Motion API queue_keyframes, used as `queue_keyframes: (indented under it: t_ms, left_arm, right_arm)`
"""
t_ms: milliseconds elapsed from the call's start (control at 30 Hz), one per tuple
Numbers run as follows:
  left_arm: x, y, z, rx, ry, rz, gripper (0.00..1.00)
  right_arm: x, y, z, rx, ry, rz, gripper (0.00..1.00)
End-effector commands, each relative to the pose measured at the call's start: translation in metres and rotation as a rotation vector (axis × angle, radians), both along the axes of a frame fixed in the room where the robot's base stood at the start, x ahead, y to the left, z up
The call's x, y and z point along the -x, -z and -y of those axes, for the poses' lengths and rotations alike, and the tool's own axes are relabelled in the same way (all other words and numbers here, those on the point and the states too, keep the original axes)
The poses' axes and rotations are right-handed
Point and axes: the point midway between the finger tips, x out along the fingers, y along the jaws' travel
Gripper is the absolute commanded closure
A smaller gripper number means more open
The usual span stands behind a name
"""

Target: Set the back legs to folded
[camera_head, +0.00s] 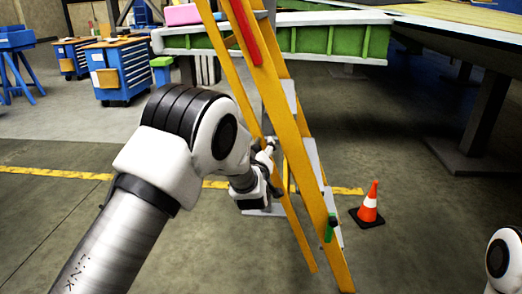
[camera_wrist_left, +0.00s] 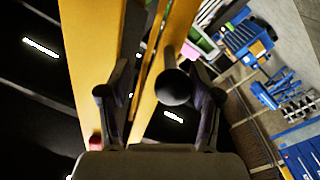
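A yellow stepladder (camera_head: 297,165) stands in the middle of the head view, with a red strip near its top and grey steps between its thicker rails. A thinner rail (camera_head: 290,218), apparently a back leg, runs down its left side, set apart from the thicker rails. My left gripper (camera_head: 268,152) is at this rail, partly hidden by my own wrist. In the left wrist view its fingers (camera_wrist_left: 158,98) are apart, with a yellow rail (camera_wrist_left: 157,60) and a dark round knob (camera_wrist_left: 173,86) in the gap. I cannot tell whether they touch. My right gripper is out of view.
An orange traffic cone (camera_head: 369,204) stands on the floor right of the ladder. A green-sided platform (camera_head: 330,40) is behind it, and a dark support post (camera_head: 486,112) is at right. Blue tool carts (camera_head: 122,72) stand at back left.

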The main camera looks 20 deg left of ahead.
Motion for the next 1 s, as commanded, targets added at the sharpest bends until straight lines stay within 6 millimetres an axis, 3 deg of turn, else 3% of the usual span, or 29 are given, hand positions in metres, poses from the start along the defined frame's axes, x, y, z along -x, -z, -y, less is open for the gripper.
queue_keyframes:
  t_ms: [167, 600, 733, 1000]
  left_arm:
    - [0.01, 0.0, 0.003, -0.001, 0.001, 0.0, 0.38]
    - [0.106, 0.0, 0.027, -0.003, 0.003, -0.001, 0.38]
    - [0.116, 0.001, 0.029, -0.001, 0.002, -0.001, 0.38]
    - [0.116, 0.001, 0.029, 0.0, 0.001, 0.0, 0.38]
  right_arm:
    - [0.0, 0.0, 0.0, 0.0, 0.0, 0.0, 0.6]
    - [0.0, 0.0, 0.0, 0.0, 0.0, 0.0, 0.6]
    - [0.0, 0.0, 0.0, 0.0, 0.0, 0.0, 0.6]
    - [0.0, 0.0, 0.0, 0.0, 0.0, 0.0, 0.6]
